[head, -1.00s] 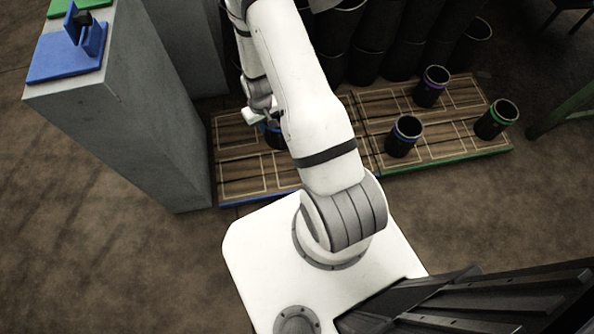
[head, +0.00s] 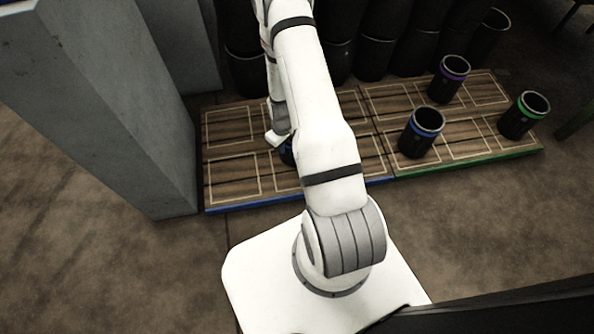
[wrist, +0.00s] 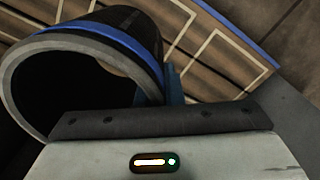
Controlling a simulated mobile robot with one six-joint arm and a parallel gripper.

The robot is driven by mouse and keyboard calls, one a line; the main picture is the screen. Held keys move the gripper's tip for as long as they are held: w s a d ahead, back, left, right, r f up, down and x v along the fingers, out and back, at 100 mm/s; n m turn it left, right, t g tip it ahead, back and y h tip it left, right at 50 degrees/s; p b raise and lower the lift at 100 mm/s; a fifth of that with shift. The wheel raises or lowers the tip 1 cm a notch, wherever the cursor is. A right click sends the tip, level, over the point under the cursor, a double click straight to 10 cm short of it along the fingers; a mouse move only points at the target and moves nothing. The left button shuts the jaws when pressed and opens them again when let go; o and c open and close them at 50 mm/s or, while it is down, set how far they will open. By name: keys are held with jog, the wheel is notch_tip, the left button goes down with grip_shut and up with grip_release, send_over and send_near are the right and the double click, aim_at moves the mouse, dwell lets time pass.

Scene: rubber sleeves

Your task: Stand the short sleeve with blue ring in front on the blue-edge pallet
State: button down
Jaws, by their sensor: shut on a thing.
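A black sleeve with a blue ring (wrist: 125,35) fills the left of the wrist view, its open grey-rimmed end facing the camera. My gripper (wrist: 172,85) is shut on its wall. In the head view my gripper (head: 279,140) and the held sleeve (head: 287,152) are mostly hidden behind my arm, over the blue-edge pallet (head: 235,178). That pallet is wooden with pale outlined rectangles, and its blue edge (wrist: 235,28) also crosses the wrist view. I cannot tell whether the sleeve touches the pallet.
A green-edge pallet (head: 470,158) adjoins on the right. It bears a blue-ringed sleeve (head: 418,138), a purple-ringed sleeve (head: 447,82) and a green-ringed sleeve (head: 521,118). Several large dark cylinders (head: 375,45) stand behind. A grey block (head: 110,110) stands at left.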

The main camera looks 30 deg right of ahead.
aim_at(285, 163)
notch_tip(285, 163, down, 10)
jog(key=b, duration=0.4)
jog(key=shift+f, duration=0.1)
jog(key=shift+f, duration=0.15)
jog(key=c, duration=1.6)
grip_release()
jog(key=shift+o, duration=0.2)
